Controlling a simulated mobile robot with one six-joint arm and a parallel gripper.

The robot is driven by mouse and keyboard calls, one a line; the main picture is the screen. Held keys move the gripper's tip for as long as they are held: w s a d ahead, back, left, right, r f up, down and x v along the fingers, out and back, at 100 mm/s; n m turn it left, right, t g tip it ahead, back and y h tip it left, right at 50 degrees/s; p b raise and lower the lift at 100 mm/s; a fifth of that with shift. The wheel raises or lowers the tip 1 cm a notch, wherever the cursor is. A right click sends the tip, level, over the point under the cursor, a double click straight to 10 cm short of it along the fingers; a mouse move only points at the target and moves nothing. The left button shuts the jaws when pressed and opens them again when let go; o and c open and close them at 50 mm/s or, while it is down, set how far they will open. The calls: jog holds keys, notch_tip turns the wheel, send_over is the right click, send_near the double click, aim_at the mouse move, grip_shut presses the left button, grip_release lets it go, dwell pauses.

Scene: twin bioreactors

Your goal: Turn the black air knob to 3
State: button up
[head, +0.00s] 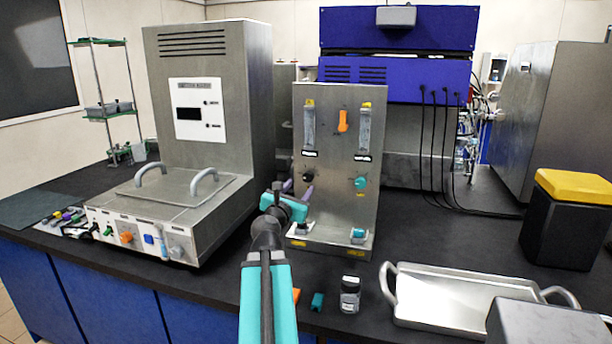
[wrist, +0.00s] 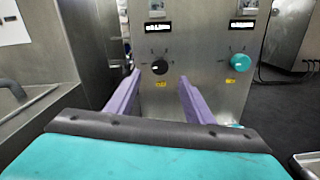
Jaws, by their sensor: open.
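The black air knob (wrist: 160,67) is on the lower left of the grey metal panel (wrist: 200,90), under a flow meter with a dark label. In the head view the black knob (head: 307,177) is partly hidden by my gripper. A small pale mark shows on its face, and the scale marks around it are too small to read. My gripper (wrist: 160,77) is open, its two purple fingers apart with the knob seen between their tips. In the head view my gripper (head: 298,191) is in front of the panel's left side. Contact with the knob cannot be seen.
A teal knob (wrist: 238,62) is right of the black knob on the same panel. A large steel unit (head: 208,90) stands left. A small bottle (head: 350,294), a steel tray (head: 450,300) and a yellow-lidded black box (head: 566,220) are on the black bench.

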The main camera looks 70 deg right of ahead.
aim_at(307, 178)
jog(key=shift+w+d, duration=0.2)
jog(key=shift+d, duration=4)
jog(key=c, duration=1)
jog(key=shift+c, duration=0.2)
